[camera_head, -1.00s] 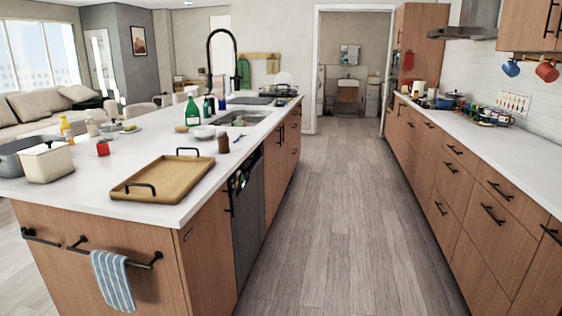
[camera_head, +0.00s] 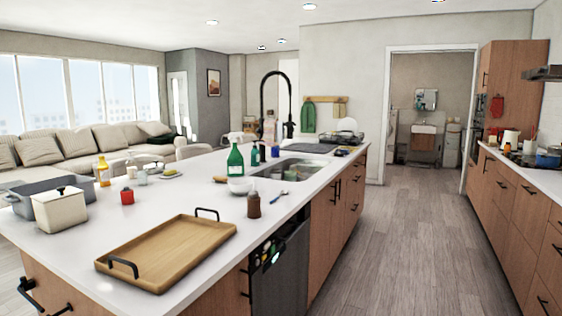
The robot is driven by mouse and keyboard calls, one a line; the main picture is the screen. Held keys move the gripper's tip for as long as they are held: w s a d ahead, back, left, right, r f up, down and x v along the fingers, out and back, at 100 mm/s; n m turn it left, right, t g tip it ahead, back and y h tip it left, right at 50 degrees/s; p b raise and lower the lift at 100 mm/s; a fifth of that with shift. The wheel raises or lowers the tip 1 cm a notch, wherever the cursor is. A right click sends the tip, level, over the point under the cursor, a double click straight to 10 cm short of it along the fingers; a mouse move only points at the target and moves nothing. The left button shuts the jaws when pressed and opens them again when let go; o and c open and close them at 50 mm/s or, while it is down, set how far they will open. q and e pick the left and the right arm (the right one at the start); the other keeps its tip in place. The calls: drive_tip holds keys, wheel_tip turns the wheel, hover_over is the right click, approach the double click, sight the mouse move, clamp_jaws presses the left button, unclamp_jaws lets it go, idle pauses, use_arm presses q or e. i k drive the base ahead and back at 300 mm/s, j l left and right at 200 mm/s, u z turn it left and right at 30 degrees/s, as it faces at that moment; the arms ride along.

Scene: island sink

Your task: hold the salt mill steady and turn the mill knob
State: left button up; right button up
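A small dark brown upright object (camera_head: 254,205), which looks like the salt mill, stands on the white island countertop (camera_head: 330,188), close to the edge by the sink (camera_head: 292,169). It has a narrower top, but the knob is too small to make out clearly. Nothing touches it from my side. Neither of my grippers shows in the head view.
A wooden tray (camera_head: 150,271) with black handles lies on the near counter. A white bowl (camera_head: 240,186) and green spray bottle (camera_head: 235,160) stand behind the brown object. The floor aisle (camera_head: 400,245) is clear.

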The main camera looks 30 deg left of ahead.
sight(253, 194)
drive_tip(key=i+u, duration=0.1)
drive_tip(key=i, duration=0.55)
drive_tip(key=i+l+u, duration=0.15)
drive_tip(key=i, duration=0.55)
drive_tip(key=i+l+u, duration=0.1)
drive_tip(key=i+u, duration=0.15)
drive_tip(key=u, duration=0.2)
drive_tip(key=i+l+u, duration=0.15)
drive_tip(key=u, duration=0.25)
drive_tip(key=i+l+u, duration=0.25)
drive_tip(key=u, duration=0.2)
drive_tip(key=i+l+u, duration=0.15)
drive_tip(key=l+u, duration=0.25)
drive_tip(key=i+l+u, duration=0.15)
drive_tip(key=u, duration=0.3)
